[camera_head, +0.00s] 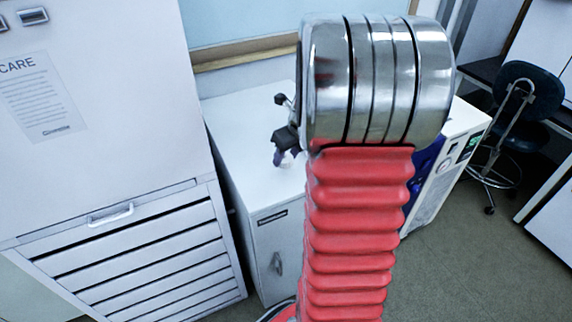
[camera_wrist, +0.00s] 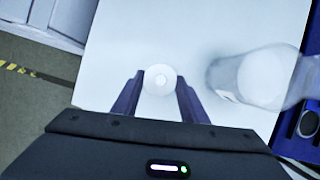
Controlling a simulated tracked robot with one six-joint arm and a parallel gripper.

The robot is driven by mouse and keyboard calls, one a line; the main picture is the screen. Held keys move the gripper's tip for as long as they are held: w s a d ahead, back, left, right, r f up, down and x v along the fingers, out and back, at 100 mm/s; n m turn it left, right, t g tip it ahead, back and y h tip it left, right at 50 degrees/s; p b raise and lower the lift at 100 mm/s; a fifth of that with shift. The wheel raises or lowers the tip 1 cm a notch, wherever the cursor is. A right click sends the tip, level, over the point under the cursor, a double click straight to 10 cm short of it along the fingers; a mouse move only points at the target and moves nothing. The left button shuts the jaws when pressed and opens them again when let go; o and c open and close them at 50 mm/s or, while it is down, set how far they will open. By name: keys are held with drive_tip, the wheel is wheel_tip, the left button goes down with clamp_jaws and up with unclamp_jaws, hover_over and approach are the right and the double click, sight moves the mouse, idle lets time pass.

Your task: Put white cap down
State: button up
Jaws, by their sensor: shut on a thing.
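A small round white cap (camera_wrist: 160,80) shows in the wrist view between the tips of my gripper. My gripper (camera_wrist: 158,90) has two dark purple fingers shut on the cap, over a white cabinet top (camera_wrist: 130,45). I cannot tell whether the cap touches that surface. In the head view my gripper (camera_head: 284,158) is small, over the white cabinet top (camera_head: 240,115), partly hidden behind my own arm; the cap cannot be made out there.
A translucent bottle-like object (camera_wrist: 262,78) lies or stands right of my gripper in the wrist view. A blue and white instrument (camera_head: 440,170) adjoins the cabinet on the right. A tall white cabinet (camera_head: 110,110) stands left. The cabinet top left of my gripper is clear.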

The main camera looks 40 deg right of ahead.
sight(288, 160)
drive_tip(key=shift+f, duration=1.8)
drive_tip(key=o, duration=1)
drive_tip(key=v, duration=1.2)
drive_tip(key=shift+r, duration=0.1)
